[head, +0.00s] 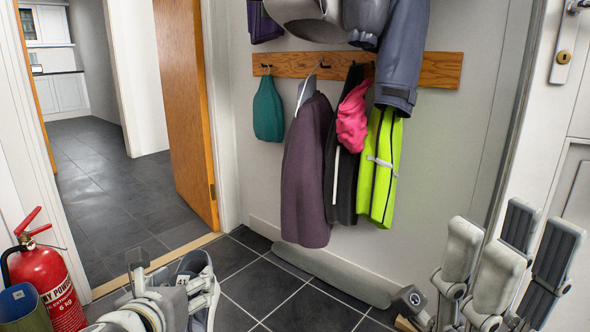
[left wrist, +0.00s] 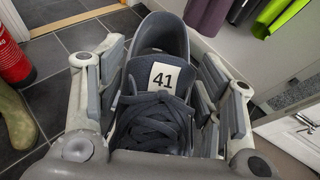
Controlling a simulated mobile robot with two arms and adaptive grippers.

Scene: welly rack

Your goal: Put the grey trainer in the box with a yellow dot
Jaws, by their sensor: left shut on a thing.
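The grey trainer (left wrist: 155,90) is dark grey-blue with laces and a white tag reading 41 on its tongue. My left gripper (left wrist: 160,100) is shut on it, with fingers on both sides of the shoe. In the head view the trainer (head: 197,264) is held at the bottom left, partly hidden by my left gripper (head: 172,287). My right gripper (head: 507,262) is at the lower right, its fingers apart and nothing between them. No box with a yellow dot shows in either view.
A red fire extinguisher (head: 48,283) stands at the far left. An olive boot (left wrist: 14,118) shows in the left wrist view. Coats and bags hang from a wooden hook rail (head: 440,70). Dark floor tiles (head: 300,305) are clear in the middle.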

